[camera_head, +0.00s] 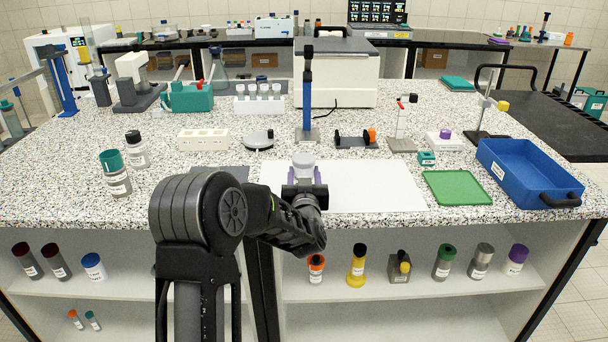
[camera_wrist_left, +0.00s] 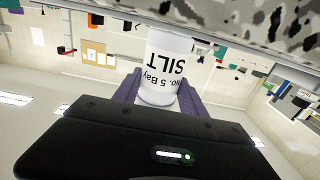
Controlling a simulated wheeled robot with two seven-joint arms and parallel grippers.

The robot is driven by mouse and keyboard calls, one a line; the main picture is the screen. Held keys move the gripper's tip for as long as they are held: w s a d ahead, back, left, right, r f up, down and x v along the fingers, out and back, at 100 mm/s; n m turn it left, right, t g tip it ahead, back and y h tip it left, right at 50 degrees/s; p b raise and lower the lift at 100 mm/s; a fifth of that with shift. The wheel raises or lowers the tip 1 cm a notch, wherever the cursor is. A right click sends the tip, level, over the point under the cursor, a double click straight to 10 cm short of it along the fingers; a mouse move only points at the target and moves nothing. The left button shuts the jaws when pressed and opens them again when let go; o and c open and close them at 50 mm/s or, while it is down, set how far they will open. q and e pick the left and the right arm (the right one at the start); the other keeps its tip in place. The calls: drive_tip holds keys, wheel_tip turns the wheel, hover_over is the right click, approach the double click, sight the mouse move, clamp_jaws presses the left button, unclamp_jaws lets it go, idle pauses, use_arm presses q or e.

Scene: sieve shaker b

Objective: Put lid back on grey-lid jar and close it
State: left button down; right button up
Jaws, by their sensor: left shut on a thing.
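My left gripper (camera_head: 305,178) is shut on a pale jar (camera_head: 303,160) over the white mat (camera_head: 375,187). The jar stands about upright, with a light grey top facing up in the head view. In the left wrist view the jar (camera_wrist_left: 168,62) appears upside down between the purple fingers (camera_wrist_left: 160,92), with a label reading "SILT". The counter is close to its base; I cannot tell whether they touch. I cannot tell whether the grey top is a lid. No separate grey lid can be made out. My right gripper is out of view.
A green tray (camera_head: 457,187) and a blue bin (camera_head: 530,172) are at the right. A blue stand (camera_head: 307,95) rises behind the jar. A teal-capped jar (camera_head: 115,173) and a black-capped jar (camera_head: 137,150) stand at the left. The white mat is bare right of the gripper.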

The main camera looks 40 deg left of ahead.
use_arm(q)
drive_tip(key=shift+f, duration=0.15)
drive_tip(key=c, duration=0.6)
unclamp_jaws()
drive_tip(key=shift+c, duration=0.2)
drive_tip(key=shift+r, duration=0.25)
drive_tip(key=shift+s+d+f, duration=0.15)
drive_tip(key=shift+s, duration=0.05)
drive_tip(key=b+v, duration=0.1)
drive_tip(key=v, duration=1)
drive_tip(key=shift+s+d, duration=0.2)
